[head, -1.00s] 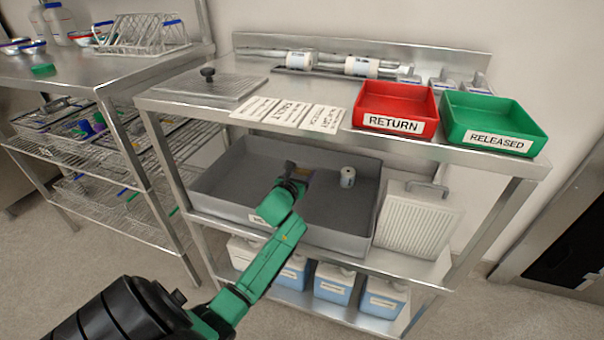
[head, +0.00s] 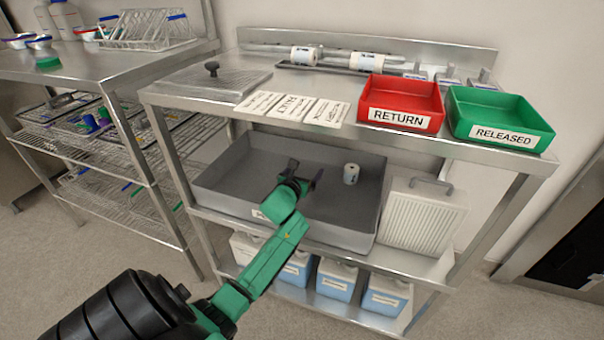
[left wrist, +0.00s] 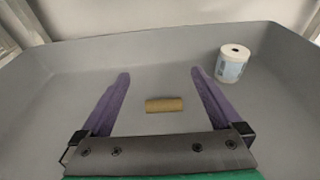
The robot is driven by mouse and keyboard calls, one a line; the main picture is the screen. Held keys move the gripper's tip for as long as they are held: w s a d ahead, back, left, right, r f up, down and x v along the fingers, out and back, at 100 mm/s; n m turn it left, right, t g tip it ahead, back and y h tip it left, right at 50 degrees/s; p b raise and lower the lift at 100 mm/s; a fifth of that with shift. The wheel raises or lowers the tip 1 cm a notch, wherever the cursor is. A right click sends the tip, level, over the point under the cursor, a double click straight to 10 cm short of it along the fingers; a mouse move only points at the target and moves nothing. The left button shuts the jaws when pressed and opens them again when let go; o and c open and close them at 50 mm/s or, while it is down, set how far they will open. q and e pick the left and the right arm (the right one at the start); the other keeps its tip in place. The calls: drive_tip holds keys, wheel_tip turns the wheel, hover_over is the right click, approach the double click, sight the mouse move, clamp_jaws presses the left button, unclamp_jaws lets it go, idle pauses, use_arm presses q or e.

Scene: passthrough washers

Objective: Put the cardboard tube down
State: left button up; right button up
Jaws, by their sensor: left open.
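The brown cardboard tube (left wrist: 164,104) lies on its side on the floor of the grey bin (head: 228,207). In the left wrist view it sits between and beyond the bases of my two purple fingers, with clear space on both sides. My left gripper (head: 305,173) is open and reaches down into the bin; its fingers also show in the left wrist view (left wrist: 160,80). I cannot make out the tube in the head view, where my gripper covers that area. My right gripper is not in view.
A white labelled roll (head: 351,173) stands in the bin to the right of my gripper; it also shows in the left wrist view (left wrist: 233,63). The top shelf above holds a red RETURN tray (head: 400,121) and a green RELEASED tray (head: 500,136). A white panel (head: 422,215) stands right of the bin.

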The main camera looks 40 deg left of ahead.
use_arm(q)
drive_tip(key=shift+r+p, duration=0.45)
drive_tip(key=shift+r, duration=0.3)
drive_tip(key=p+v, duration=0.2)
drive_tip(key=v, duration=0.9)
drive_tip(key=shift+s, duration=0.45)
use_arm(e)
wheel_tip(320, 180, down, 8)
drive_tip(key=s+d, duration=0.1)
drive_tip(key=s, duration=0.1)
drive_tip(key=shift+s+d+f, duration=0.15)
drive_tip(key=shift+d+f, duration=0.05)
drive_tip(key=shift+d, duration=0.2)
use_arm(q)
drive_tip(key=shift+d+f, duration=0.1)
drive_tip(key=shift+d, duration=0.05)
